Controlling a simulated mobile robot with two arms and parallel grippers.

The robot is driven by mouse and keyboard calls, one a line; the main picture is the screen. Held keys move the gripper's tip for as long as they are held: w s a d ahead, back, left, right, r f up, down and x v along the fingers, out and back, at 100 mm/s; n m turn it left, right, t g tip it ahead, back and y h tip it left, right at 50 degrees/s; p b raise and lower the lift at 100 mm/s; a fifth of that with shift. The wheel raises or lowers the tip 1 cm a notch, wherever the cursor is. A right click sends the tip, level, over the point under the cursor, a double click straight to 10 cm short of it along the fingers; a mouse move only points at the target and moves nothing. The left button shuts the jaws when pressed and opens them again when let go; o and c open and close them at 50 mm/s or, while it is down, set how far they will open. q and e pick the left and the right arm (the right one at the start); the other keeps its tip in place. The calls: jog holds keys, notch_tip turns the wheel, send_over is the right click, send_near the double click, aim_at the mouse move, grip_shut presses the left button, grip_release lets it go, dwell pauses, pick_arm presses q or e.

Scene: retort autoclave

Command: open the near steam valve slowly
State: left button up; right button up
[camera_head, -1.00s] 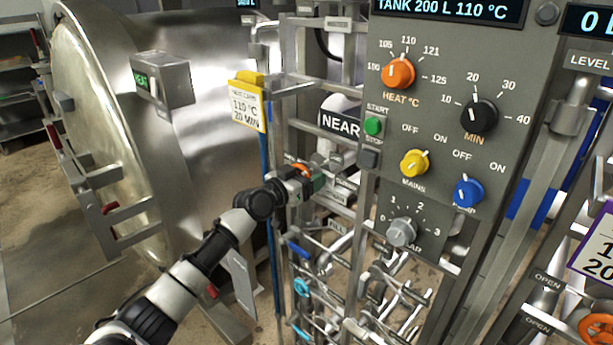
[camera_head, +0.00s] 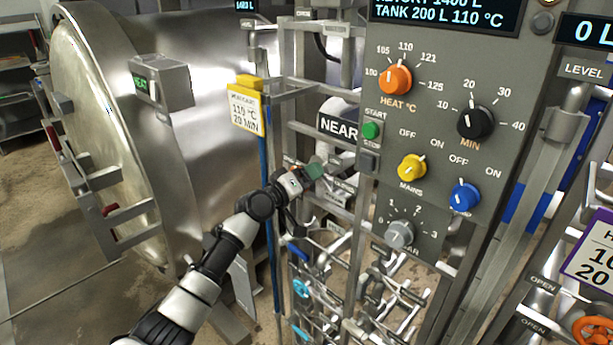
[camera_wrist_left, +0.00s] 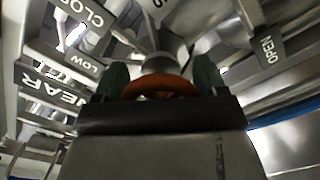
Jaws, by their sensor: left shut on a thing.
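The near steam valve's orange handwheel (camera_wrist_left: 160,87) shows in the left wrist view, in front of a grey metal valve body (camera_wrist_left: 158,60). My left gripper (camera_head: 314,170) is in the middle of the head view, just below the NEAR sign (camera_head: 338,127). In the left wrist view, its green fingers (camera_wrist_left: 162,80) are on either side of the wheel, shut on it. In the head view the gripper hides the wheel. How far the valve is turned cannot be told. My right gripper is not in view.
The grey control panel (camera_head: 440,150) with knobs stands close to the right of the gripper. The large steel retort door (camera_head: 110,130) is at the left. Pipes with blue handles (camera_head: 300,288) run below. A yellow-topped card (camera_head: 244,110) hangs left of the NEAR sign.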

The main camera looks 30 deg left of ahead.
pick_arm(q)
jog(key=shift+r+n+p, duration=0.2)
jog(key=shift+n+p, duration=1.85)
jog(key=shift+n, duration=2.15)
jog(key=shift+r+n+p, duration=0.2)
jog(key=shift+n+p, duration=1.85)
jog(key=shift+n, duration=2.15)
jog(key=o, duration=0.9)
jog(key=shift+a, duration=0.1)
jog(key=b+v, duration=0.1)
jog(key=v, duration=0.9)
jog(key=shift+s+a+b, duration=0.1)
jog(key=shift+s+b, duration=0.3)
